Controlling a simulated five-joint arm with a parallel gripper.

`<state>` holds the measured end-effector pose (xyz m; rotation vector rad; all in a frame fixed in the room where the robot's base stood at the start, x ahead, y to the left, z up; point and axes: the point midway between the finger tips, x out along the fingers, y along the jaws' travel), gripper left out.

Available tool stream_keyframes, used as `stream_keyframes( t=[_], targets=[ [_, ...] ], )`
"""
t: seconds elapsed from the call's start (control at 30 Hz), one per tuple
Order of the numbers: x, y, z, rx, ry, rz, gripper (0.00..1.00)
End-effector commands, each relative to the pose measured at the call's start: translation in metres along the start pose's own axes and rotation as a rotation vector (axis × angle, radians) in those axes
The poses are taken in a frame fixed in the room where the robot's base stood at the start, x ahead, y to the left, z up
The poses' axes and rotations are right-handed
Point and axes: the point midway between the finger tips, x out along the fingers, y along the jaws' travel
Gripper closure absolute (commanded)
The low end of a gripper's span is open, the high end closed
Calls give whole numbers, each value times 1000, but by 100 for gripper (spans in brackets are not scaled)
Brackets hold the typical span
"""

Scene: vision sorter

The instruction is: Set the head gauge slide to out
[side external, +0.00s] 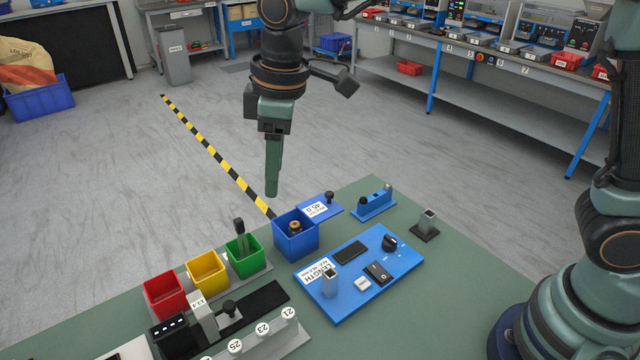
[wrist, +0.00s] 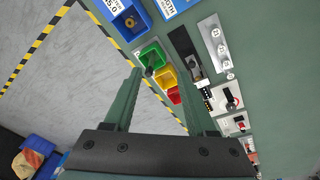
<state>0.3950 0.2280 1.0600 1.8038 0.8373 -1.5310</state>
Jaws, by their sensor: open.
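The likely head gauge is a dark track (side external: 264,298) at the front of the bench, with a dark knob (side external: 229,308) on a light slide and a grey upright block marked 12.4 (side external: 199,303) beside it. No label reading "head" is legible. The slide stands partway along the track, with bare track to its right. In the wrist view the dark track (wrist: 181,42) lies right of the coloured bins. My gripper (side external: 272,192) hangs pointing down, above and behind the bins, well apart from the gauge. In the wrist view its two fingers (wrist: 158,76) are spread with nothing between them.
Red (side external: 166,296), yellow (side external: 208,272) and green (side external: 242,252) bins stand between my gripper and the gauge. A blue bin (side external: 295,240) holds a brass-coloured part. A blue LENGTH panel (side external: 345,300) and a numbered rack (side external: 262,340) flank the track.

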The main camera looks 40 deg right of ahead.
Motion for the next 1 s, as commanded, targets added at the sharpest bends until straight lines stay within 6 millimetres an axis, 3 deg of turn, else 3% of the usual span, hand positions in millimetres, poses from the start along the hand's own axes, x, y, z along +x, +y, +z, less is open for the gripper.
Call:
stream_keyframes(
  t=[0.03,0.2,0.4,0.67,1.0],
  targets=[
    [14,-14,-16,-66,-24,-17,44],
    [51,-54,-53,-247,-81,-55,44],
    [77,-85,-72,-367,-117,-79,44],
    [96,-91,-72,-389,-125,-84,44],
    [159,-95,-62,-387,-127,-84,44]
  ],
)
